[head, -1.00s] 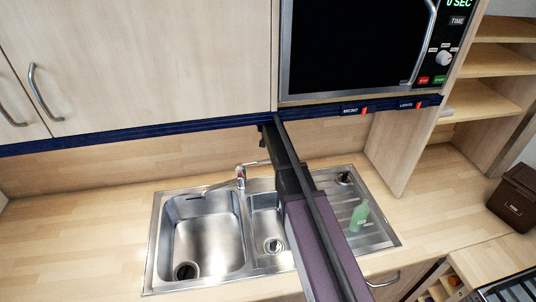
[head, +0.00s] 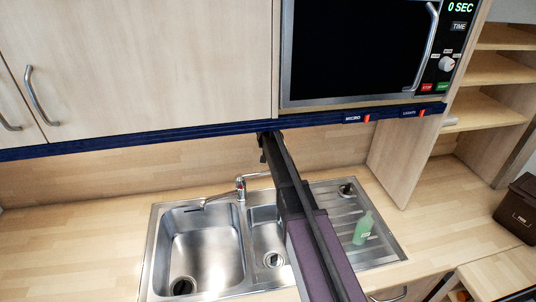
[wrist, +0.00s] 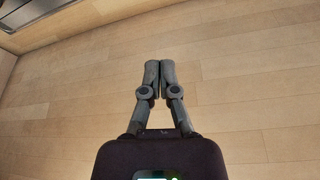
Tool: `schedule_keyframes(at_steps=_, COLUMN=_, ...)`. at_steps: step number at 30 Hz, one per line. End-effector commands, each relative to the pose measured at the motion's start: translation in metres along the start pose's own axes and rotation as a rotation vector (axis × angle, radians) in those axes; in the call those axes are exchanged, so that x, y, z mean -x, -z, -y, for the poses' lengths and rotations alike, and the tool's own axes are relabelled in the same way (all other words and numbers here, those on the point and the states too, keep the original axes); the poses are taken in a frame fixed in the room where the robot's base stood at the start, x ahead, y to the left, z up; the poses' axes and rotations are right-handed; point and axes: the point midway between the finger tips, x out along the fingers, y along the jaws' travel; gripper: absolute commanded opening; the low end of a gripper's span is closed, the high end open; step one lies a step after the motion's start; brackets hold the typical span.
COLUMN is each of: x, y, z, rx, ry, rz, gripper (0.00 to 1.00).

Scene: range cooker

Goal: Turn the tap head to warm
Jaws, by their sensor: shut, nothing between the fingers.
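The chrome tap (head: 240,188) stands at the back of the sink, between its two bowls. Its spout points left over the large bowl, and a small red spot shows on its head. A thin bar reaches right from the head towards my arm; how far the head is turned is too small to tell. My arm crosses the front of the sink, and its far end is behind and right of the tap, near the wooden back wall. In the wrist view my gripper (wrist: 159,75) is shut and empty, with both fingertips together before bare wood planks. The tap does not show there.
The steel sink (head: 205,250) has a drainer on the right with a green bottle (head: 363,228). Cupboards and a microwave (head: 355,50) hang above, over a blue rail (head: 180,138). The worktop left of the sink is clear. A brown bin (head: 520,208) stands far right.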

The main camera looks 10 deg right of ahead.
Motion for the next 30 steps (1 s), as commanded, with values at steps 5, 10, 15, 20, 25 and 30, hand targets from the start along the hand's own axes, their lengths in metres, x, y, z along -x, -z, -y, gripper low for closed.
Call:
schedule_keyframes(at_steps=5, x=-0.019, y=-0.001, z=0.0, rx=-0.001, ry=0.0, rz=0.0, gripper=0.0)
schedule_keyframes(at_steps=10, x=-0.033, y=-0.001, z=-0.001, rx=-0.001, ry=0.0, rz=0.0, gripper=0.0)
schedule_keyframes(at_steps=15, x=-0.047, y=0.0, z=-0.001, rx=-0.001, ry=0.0, rz=0.0, gripper=0.0)
schedule_keyframes(at_steps=20, x=-0.06, y=0.0, z=-0.001, rx=-0.002, ry=0.0, rz=0.0, gripper=0.0)
schedule_keyframes(at_steps=25, x=-0.056, y=-0.016, z=-0.002, rx=-0.001, ry=0.0, rz=0.0, gripper=0.0)
schedule_keyframes(at_steps=30, x=-0.051, y=-0.031, z=-0.002, rx=-0.001, ry=-0.001, rz=0.0, gripper=0.0)
